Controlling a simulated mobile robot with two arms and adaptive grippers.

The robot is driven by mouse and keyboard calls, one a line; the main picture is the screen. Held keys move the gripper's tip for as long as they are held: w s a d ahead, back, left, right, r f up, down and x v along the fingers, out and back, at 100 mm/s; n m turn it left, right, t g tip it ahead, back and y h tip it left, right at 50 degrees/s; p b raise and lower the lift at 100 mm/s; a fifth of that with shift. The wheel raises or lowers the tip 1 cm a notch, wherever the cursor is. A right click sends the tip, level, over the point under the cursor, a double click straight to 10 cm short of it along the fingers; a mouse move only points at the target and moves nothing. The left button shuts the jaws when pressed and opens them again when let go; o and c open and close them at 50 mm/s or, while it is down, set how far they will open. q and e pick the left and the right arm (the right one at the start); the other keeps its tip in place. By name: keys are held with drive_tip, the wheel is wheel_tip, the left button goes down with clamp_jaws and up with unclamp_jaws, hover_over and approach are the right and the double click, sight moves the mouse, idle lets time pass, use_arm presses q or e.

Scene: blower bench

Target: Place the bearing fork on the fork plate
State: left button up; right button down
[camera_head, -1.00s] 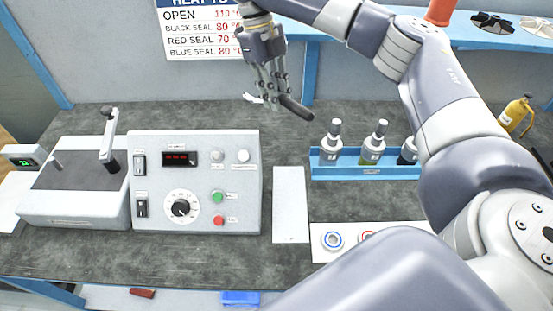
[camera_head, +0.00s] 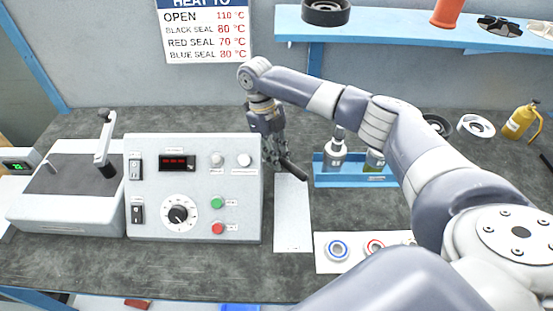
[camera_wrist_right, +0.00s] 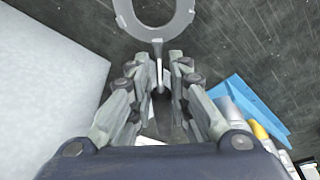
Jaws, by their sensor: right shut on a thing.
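My right gripper (camera_head: 275,157) is shut on the bearing fork, above the bench beside the control box. The fork's dark handle (camera_head: 294,171) sticks out to the lower right of the fingers in the head view. In the right wrist view the fingers (camera_wrist_right: 159,70) close on the fork's thin stem, and its grey U-shaped head (camera_wrist_right: 155,30) extends beyond them, partly cut by the frame. The fork plate (camera_head: 293,217), a pale flat rectangle, lies on the bench. In the head view the handle overlaps its far end, apart from it as far as I can tell. My left gripper is not in view.
The control box (camera_head: 193,190) stands close to the left of the plate. A blue rack (camera_head: 332,178) with bottles is to the right. A white card with coloured rings (camera_head: 337,249) lies at the front right. A blue shelf (camera_head: 400,33) runs along the wall.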

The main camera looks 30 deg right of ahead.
drive_tip(key=shift+f, duration=1.1)
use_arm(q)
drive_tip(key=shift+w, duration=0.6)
use_arm(e)
drive_tip(key=c, duration=1.5)
unclamp_jaws()
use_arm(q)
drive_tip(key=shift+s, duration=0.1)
use_arm(e)
drive_tip(key=shift+r, duration=0.15)
drive_tip(key=shift+w+r, duration=0.15)
drive_tip(key=shift+r, duration=0.2)
use_arm(q)
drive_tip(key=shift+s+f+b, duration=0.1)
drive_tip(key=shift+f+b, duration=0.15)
drive_tip(key=shift+b, duration=0.05)
use_arm(e)
drive_tip(key=shift+v, duration=5.8)
